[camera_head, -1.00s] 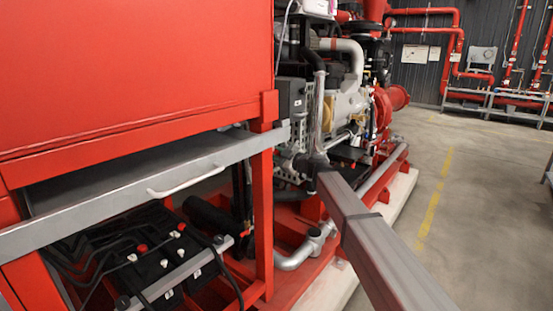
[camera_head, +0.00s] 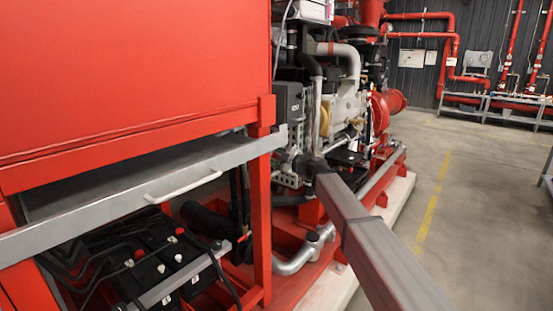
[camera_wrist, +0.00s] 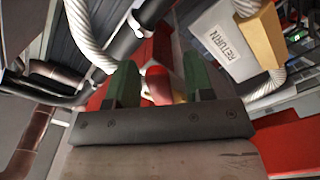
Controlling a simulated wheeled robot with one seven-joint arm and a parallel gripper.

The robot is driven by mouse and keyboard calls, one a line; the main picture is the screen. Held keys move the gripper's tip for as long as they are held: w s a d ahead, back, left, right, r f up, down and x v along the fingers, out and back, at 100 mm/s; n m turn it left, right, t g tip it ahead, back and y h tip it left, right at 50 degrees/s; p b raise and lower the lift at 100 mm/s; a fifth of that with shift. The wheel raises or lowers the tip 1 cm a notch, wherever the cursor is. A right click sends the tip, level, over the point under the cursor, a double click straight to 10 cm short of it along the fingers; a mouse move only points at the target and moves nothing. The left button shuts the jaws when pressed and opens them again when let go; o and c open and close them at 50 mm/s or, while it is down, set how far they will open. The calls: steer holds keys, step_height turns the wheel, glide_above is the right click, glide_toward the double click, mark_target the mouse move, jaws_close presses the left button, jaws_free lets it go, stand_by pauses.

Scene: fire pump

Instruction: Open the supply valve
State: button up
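In the wrist view, my gripper (camera_wrist: 160,82) has two green fingers set well apart. A small red part (camera_wrist: 157,84) with a bit of yellow beside it shows between the fingers, with a gap on its right side. It may be the supply valve's handle, but I cannot tell for certain, nor whether a finger touches it. In the head view, my arm reaches from the lower right towards the engine side, and its dark end (camera_head: 308,166) is beside the hoses. No part there can be clearly read as the supply valve.
A light box marked RETURN (camera_wrist: 222,45) and braided hoses (camera_wrist: 90,35) crowd the gripper. In the head view, a red frame post (camera_head: 262,215), a grey rail (camera_head: 120,195) and batteries (camera_head: 165,262) stand left. The floor (camera_head: 475,215) is clear on the right.

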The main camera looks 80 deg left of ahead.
stand_by(0.3)
steer(key=v, duration=1)
steer(key=shift+w+d, duration=0.2)
steer(key=shift+d, duration=0.1)
